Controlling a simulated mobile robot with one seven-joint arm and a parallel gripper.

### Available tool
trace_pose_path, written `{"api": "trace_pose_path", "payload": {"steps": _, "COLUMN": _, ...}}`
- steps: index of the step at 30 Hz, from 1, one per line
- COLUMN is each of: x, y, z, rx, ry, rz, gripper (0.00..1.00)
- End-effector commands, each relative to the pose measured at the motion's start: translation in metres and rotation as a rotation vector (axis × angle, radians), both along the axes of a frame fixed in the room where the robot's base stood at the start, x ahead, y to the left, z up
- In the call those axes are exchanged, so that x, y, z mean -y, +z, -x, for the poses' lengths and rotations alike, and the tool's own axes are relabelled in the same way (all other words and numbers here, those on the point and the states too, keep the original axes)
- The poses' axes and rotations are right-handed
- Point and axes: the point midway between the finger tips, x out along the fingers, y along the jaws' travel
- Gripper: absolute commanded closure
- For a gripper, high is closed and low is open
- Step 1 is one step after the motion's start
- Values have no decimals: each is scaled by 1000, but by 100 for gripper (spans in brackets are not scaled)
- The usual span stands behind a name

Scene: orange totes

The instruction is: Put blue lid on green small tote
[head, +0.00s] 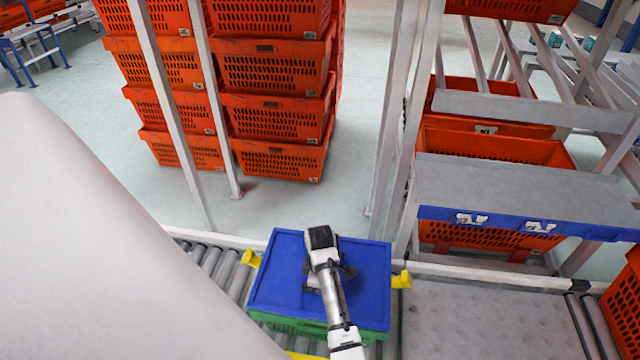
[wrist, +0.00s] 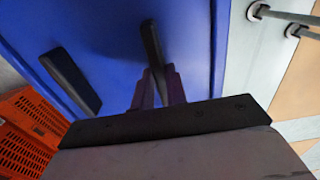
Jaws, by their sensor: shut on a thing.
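The blue lid (head: 275,285) lies over the green small tote (head: 310,329) on the conveyor in the head view. Only a strip of the tote's green side shows below the lid's front edge. I cannot tell whether the lid is fully seated. My gripper (head: 322,270) is over the middle of the lid. In the wrist view, the blue lid (wrist: 195,55) fills much of the picture, and my gripper (wrist: 152,75) has its fingers close together at a dark upright bar (wrist: 152,42) on the lid. A second dark bar (wrist: 70,80) stands to the left.
Yellow pieces (head: 401,280) flank the tote. Rollers (head: 222,270) lie to the left and a grey plate (head: 475,325) to the right. White posts (head: 390,130) and a rack stand behind. Stacked orange totes (head: 275,115) stand on the floor beyond; another orange tote (head: 625,300) is at right.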

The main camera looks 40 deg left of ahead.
Motion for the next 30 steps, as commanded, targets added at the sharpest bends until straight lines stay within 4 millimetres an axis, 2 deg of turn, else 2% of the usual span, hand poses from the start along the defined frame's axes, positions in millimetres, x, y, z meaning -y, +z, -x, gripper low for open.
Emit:
{"api": "trace_pose_path", "payload": {"steps": 3, "x": 0, "y": -2, "z": 1, "rx": -3, "ry": 0, "rz": 1, "gripper": 100}}
{"api": "trace_pose_path", "payload": {"steps": 4, "x": 0, "y": -2, "z": 1, "rx": -3, "ry": 0, "rz": 1, "gripper": 85}}
{"api": "trace_pose_path", "payload": {"steps": 9, "x": 0, "y": -2, "z": 1, "rx": -3, "ry": 0, "rz": 1, "gripper": 62}}
{"api": "trace_pose_path", "payload": {"steps": 10, "x": 0, "y": -2, "z": 1, "rx": -3, "ry": 0, "rz": 1, "gripper": 61}}
{"api": "trace_pose_path", "payload": {"steps": 18, "x": 0, "y": -1, "z": 1, "rx": -3, "ry": 0, "rz": 1, "gripper": 61}}
{"api": "trace_pose_path", "payload": {"steps": 22, "x": 0, "y": 8, "z": 0, "rx": -1, "ry": 0, "rz": -2, "gripper": 61}}
{"api": "trace_pose_path", "payload": {"steps": 26, "x": -1, "y": 32, "z": 0, "rx": 1, "ry": 1, "rz": -4, "gripper": 61}}
{"api": "trace_pose_path", "payload": {"steps": 29, "x": 0, "y": 56, "z": 0, "rx": 2, "ry": 0, "rz": -4, "gripper": 61}}
{"api": "trace_pose_path", "payload": {"steps": 30, "x": 0, "y": 70, "z": 0, "rx": 2, "ry": 0, "rz": -4, "gripper": 61}}
